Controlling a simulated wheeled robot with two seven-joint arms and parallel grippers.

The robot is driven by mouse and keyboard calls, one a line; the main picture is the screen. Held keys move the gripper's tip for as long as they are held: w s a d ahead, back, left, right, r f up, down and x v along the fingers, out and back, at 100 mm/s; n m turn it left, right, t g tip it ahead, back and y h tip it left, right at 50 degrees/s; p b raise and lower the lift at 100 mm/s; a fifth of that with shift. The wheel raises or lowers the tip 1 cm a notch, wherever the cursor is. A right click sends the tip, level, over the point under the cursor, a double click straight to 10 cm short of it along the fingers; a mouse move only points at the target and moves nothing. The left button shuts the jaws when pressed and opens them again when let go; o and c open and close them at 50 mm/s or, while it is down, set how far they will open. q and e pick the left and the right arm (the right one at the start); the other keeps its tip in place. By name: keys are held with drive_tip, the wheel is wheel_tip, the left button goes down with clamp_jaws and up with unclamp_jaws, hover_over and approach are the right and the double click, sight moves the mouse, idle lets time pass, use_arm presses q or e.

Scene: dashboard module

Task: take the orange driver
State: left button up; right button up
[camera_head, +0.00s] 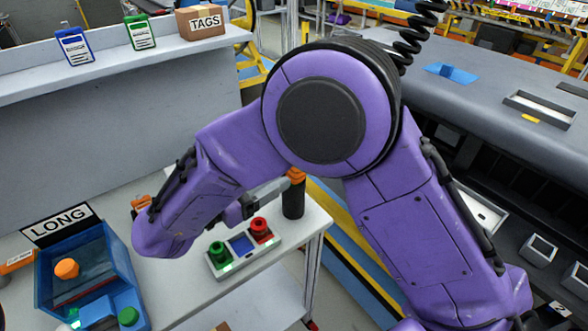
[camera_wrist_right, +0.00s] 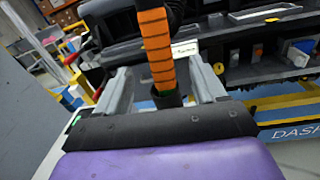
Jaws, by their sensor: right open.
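The orange driver (camera_head: 296,176) stands upright at the right end of the white bench, orange at the top with a black cylindrical part below. In the right wrist view its ribbed orange grip (camera_wrist_right: 157,50) rises between my two fingers, with black parts above and below it. My right gripper (camera_head: 262,194) reaches toward it from the left, below my purple arm. In the right wrist view the right gripper (camera_wrist_right: 161,76) is open, with gaps visible on both sides of the grip. My arm hides part of the bench. My left gripper is not in view.
A button box (camera_head: 240,247) with green and red knobs sits just in front of the driver. A blue bin (camera_head: 85,265) labelled LONG stands at the left. The dashboard module (camera_head: 480,75) is right.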

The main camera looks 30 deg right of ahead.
drive_tip(key=d+p, duration=0.1)
drive_tip(key=d, duration=0.2)
drive_tip(key=w+d+p, duration=0.1)
drive_tip(key=d+p, duration=0.1)
drive_tip(key=d, duration=0.2)
drive_tip(key=w+d+f+p, duration=0.1)
drive_tip(key=d, duration=0.2)
drive_tip(key=shift+d+p, duration=0.15)
drive_tip(key=shift+p, duration=0.2)
drive_tip(key=shift+d+f, duration=0.1)
drive_tip(key=shift+s, duration=0.1)
drive_tip(key=c, duration=0.8)
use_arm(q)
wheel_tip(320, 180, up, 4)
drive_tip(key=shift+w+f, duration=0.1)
use_arm(e)
clamp_jaws()
